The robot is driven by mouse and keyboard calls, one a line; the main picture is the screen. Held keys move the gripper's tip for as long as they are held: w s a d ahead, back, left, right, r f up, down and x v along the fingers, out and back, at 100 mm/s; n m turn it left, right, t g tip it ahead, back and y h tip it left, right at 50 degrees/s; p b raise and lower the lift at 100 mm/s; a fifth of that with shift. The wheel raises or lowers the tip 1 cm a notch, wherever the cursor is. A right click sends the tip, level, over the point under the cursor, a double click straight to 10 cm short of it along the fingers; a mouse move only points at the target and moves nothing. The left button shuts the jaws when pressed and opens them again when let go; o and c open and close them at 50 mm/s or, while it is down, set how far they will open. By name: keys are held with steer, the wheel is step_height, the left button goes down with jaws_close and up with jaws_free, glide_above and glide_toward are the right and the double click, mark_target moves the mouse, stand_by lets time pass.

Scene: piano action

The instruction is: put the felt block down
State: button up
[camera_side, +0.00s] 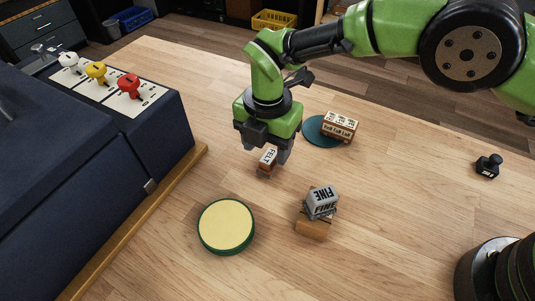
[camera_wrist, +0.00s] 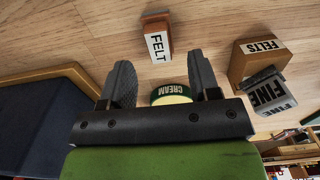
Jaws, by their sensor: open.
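The felt block (camera_side: 267,162) is a small reddish-brown block with a white label reading FELT. In the side view it is on the wooden table just below my gripper (camera_side: 264,150), and the fingers partly cover the area around it. In the wrist view the felt block (camera_wrist: 157,38) lies beyond the tips of my gripper (camera_wrist: 160,70), roughly midway between them. The two fingers are spread wide and no contact with the block shows. My gripper is open and empty.
A round green tin with a yellow top (camera_side: 227,226) is nearer the camera. A grey FINE block (camera_side: 322,201) rests on a brown block (camera_side: 311,229). A labelled box (camera_side: 340,127) is on a teal disc (camera_side: 314,127). A dark console (camera_side: 165,120) borders the left.

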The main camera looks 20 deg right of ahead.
mark_target(268, 158)
step_height(268, 158, up, 8)
steer(key=shift+r, duration=0.15)
steer(key=s+d+r+m+t+y, duration=0.2)
steer(key=s+d+r+m+t, duration=0.15)
steer(key=d+r+m, duration=1.35)
steer(key=s+d+m+t, duration=0.2)
steer(key=s+d+m, duration=0.2)
steer(key=s+m, duration=0.3)
steer(key=s+d+r+m+t, duration=0.1)
steer(key=s+d+m, duration=0.3)
steer(key=s+m, duration=0.3)
steer(key=s, duration=0.2)
steer(key=shift+s+r+t, duration=0.15)
steer(key=shift+s+t, duration=0.2)
